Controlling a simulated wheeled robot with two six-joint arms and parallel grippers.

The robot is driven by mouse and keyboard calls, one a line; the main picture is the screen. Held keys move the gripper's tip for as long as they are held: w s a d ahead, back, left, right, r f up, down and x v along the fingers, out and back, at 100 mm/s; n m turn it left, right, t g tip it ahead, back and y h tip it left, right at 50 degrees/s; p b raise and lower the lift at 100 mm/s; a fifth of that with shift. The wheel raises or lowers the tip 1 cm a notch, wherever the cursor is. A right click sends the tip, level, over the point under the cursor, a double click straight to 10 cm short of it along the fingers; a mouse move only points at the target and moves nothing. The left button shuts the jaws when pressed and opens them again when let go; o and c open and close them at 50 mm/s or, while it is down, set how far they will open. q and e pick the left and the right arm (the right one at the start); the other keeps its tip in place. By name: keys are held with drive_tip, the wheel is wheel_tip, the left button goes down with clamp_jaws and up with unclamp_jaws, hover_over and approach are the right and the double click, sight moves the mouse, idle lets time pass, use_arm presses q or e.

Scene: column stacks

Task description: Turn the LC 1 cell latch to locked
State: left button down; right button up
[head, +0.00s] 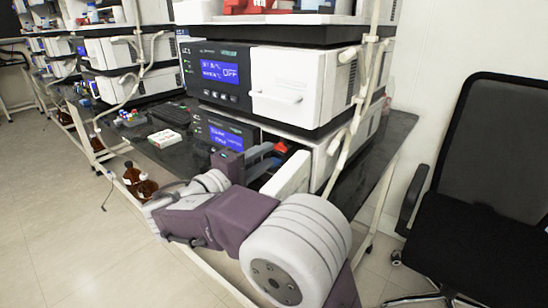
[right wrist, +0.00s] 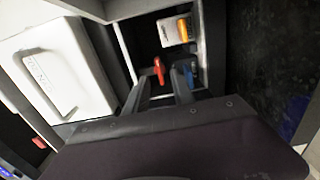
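A small red lever (right wrist: 159,70), which looks like the cell latch, stands inside an open compartment of the lower LC 1 module; red also shows in the head view (head: 280,148). My right gripper (right wrist: 163,80) reaches into this compartment. Its two dark fingers are apart, with the red lever showing in the gap between their tips. I cannot tell whether they touch it. A blue part (right wrist: 190,73) sits by the right fingertip. Whether the latch is locked cannot be read. My left gripper is not in view.
The compartment's white door (head: 287,178) hangs open beside my right arm. The white module above (head: 290,85) overhangs it. An orange-topped part (right wrist: 183,30) is deeper inside. A white box (head: 165,139) lies on the dark bench; brown bottles (head: 146,188) and a black chair (head: 490,170) stand nearby.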

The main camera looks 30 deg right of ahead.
sight(277, 149)
drive_tip(key=x, duration=0.3)
drive_tip(key=shift+w+d+b, duration=0.15)
drive_tip(key=shift+d+b, duration=0.1)
drive_tip(key=shift+b, duration=0.1)
clamp_jaws()
